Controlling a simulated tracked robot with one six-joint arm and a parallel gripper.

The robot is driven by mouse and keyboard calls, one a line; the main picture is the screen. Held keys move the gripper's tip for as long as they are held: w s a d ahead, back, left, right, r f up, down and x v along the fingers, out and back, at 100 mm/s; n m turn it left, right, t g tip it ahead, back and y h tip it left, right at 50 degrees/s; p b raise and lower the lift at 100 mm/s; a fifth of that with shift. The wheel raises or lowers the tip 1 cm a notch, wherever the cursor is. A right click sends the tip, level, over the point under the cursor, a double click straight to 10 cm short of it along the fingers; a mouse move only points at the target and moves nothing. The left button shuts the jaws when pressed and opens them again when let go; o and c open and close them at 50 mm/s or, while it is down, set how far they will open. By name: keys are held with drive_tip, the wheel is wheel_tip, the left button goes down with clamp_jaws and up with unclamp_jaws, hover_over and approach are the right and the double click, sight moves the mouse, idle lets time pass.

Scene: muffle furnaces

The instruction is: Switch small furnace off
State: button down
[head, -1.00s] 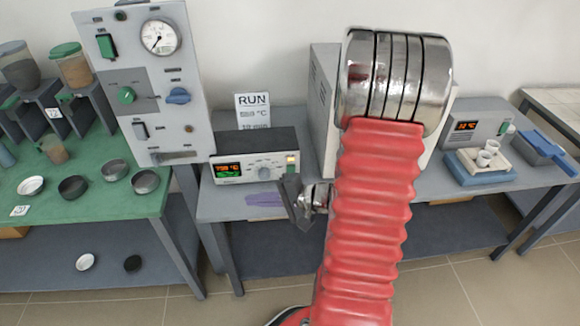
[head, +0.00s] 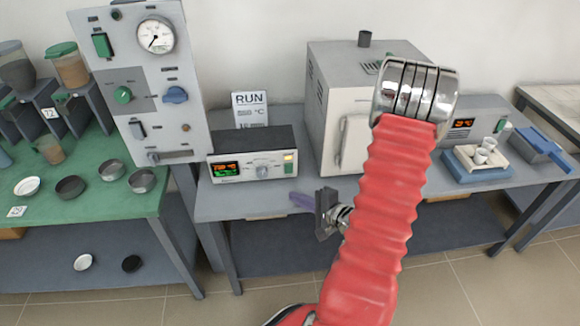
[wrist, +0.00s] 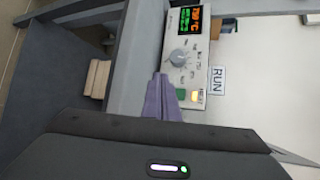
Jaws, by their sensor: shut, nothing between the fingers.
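A grey controller box (head: 230,172) stands on the middle bench, with a lit orange and green display, a round knob (head: 262,171) and a glowing yellow lamp (head: 289,158). A green switch (head: 289,168) sits below the lamp. The wrist view shows the box sideways, with the knob (wrist: 180,58), lit lamp (wrist: 197,96) and green switch (wrist: 182,94). A pale furnace (head: 335,95) with its door closed stands right of it. My gripper (head: 294,197) has purple fingers, shut and empty, in front of and below the box's right end. In the wrist view its fingertips (wrist: 160,78) appear beside the switch; contact cannot be told.
A RUN card (head: 250,108) stands behind the box. A tall control panel (head: 150,85) rises at its left. A second unit with a lit display (head: 478,122) and a blue tray with white crucibles (head: 480,170) stand at the right. The green bench (head: 100,205) holds several dishes.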

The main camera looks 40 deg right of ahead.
drive_tip(key=shift+w+d+r, duration=0.2)
drive_tip(key=shift+w+d, duration=0.6)
drive_tip(key=shift+w, duration=0.4)
drive_tip(key=shift+w+d+r, duration=0.15)
drive_tip(key=shift+w+d, duration=0.65)
drive_tip(key=shift+w, duration=0.35)
drive_tip(key=shift+w+d+r, duration=0.2)
drive_tip(key=shift+w+d, duration=0.6)
drive_tip(key=shift+w, duration=0.4)
drive_tip(key=shift+w, duration=0.1)
drive_tip(key=shift+w+d+r, duration=0.1)
drive_tip(key=shift+w+d, duration=0.1)
drive_tip(key=shift+w, duration=0.1)
drive_tip(key=shift+w+d, duration=0.2)
drive_tip(key=shift+w, duration=0.05)
drive_tip(key=shift+s+a, duration=0.1)
drive_tip(key=shift+s, duration=0.05)
idle(0.5)
drive_tip(key=shift+s+a, duration=0.35)
drive_tip(key=shift+s, duration=0.15)
drive_tip(key=shift+s+a+f, duration=0.2)
drive_tip(key=shift+s+a, duration=0.5)
drive_tip(key=shift+s, duration=0.35)
drive_tip(key=shift+s+a+f, duration=0.15)
drive_tip(key=shift+s+a, duration=0.55)
drive_tip(key=shift+s, duration=0.3)
drive_tip(key=shift+w, duration=0.1)
